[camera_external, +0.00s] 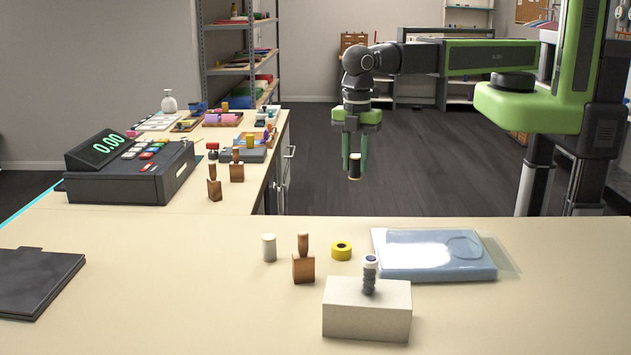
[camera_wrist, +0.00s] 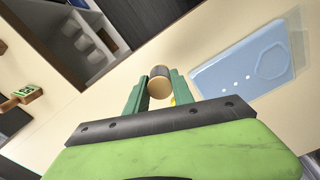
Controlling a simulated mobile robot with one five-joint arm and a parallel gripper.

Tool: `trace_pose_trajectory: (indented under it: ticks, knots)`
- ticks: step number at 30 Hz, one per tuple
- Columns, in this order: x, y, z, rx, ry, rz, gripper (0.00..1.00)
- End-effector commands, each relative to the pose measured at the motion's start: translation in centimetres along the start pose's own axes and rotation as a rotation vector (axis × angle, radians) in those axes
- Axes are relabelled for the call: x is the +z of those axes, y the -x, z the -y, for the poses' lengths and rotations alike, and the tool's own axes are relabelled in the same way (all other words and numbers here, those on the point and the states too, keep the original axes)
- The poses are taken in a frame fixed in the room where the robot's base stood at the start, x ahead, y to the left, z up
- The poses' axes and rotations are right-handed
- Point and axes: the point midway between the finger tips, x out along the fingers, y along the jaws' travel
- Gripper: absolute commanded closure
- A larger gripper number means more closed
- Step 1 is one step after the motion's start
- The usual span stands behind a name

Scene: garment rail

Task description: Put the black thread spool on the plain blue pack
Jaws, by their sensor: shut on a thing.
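My gripper (camera_external: 355,163) hangs pointing down beyond the far edge of the front counter, its green fingers shut on the black thread spool (camera_external: 355,167). The spool has a dark middle and pale ends. In the wrist view the spool (camera_wrist: 160,82) sits between the fingertips (camera_wrist: 158,92), with its tan end facing the camera. The plain blue pack (camera_external: 434,254) lies flat on the counter, to the right of and nearer than the gripper. In the wrist view the pack (camera_wrist: 240,58) is at the right, apart from the spool, with nothing on it.
Left of the pack stand a yellow tape roll (camera_external: 341,250), a wooden-handled stamp (camera_external: 303,262) and a pale spool (camera_external: 269,247). A pale block (camera_external: 367,309) with a dark-and-white upright piece stands in front. A cash register (camera_external: 130,170) and several small items are on the left counter.

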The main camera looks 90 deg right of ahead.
Motion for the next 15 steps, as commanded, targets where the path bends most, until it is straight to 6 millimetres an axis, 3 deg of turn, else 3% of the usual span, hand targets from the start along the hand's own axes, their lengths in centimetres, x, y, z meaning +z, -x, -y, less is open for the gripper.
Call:
trace_pose_trajectory:
  ticks: [1,6,10,15]
  knots:
    - [0.8,0.8,3.5,0.000,0.034,0.000,1.00]
    - [0.3,1.7,10.7,0.000,0.143,0.000,1.00]
    - [-1.2,2.1,13.2,0.000,0.195,0.000,1.00]
    - [-1.6,2.0,14.0,0.000,0.211,0.000,1.00]
